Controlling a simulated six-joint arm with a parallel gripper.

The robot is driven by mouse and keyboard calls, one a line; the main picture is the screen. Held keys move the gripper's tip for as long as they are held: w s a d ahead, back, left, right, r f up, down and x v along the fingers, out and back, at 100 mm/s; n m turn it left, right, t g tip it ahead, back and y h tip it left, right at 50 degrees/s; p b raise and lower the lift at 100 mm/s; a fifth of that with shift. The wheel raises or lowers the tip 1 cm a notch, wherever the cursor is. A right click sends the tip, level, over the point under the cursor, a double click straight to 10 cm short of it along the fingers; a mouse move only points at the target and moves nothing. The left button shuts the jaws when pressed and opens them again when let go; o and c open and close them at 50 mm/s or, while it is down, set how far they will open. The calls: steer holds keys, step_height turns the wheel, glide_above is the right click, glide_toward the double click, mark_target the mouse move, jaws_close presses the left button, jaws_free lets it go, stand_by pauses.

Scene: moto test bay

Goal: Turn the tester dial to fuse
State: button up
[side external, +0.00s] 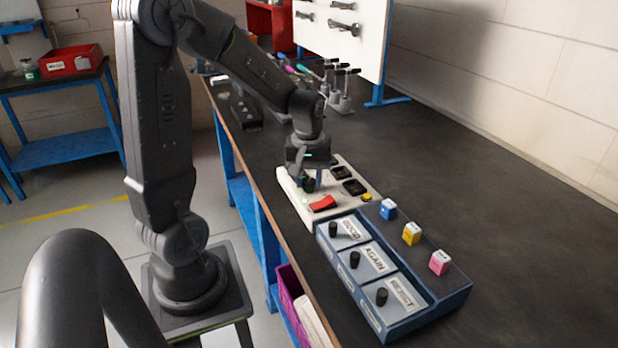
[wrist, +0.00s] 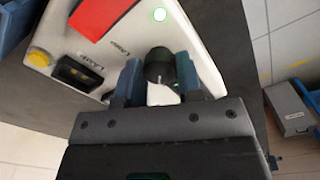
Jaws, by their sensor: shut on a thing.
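The tester (side external: 294,199) is a white panel on the dark bench, below my gripper (side external: 311,180). A white mark shows on the dial's near side. In the side view my gripper mostly hides the dial.
A blue-grey tray (side external: 455,296) stands in front of the tester, with sections labelled GOOD, AGAIN and REJECT, each bearing a black peg. Blue (side external: 388,209), yellow (side external: 411,233) and pink (side external: 439,262) blocks stand along it. The bench (side external: 480,160) is clear to the right.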

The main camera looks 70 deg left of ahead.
mark_target(308, 181)
steer(key=o, duration=0.9)
step_height(308, 181, up, 14)
steer(key=shift+s+f, duration=0.1)
stand_by(0.3)
steer(key=s+d+m+t, duration=0.1)
steer(key=s+d+m, duration=0.2)
steer(key=d+m, duration=0.1)
steer(key=s+d+f+m+t, duration=0.1)
steer(key=s+d+m+t, duration=0.1)
steer(key=d, duration=0.5)
steer(key=s+d+m+t, duration=0.2)
steer(key=s+d+m, duration=0.1)
steer(key=d+m, duration=0.2)
steer(key=shift+s+d+f+m, duration=0.25)
steer(key=shift+s+d+m, duration=0.15)
steer(key=shift+m, duration=0.4)
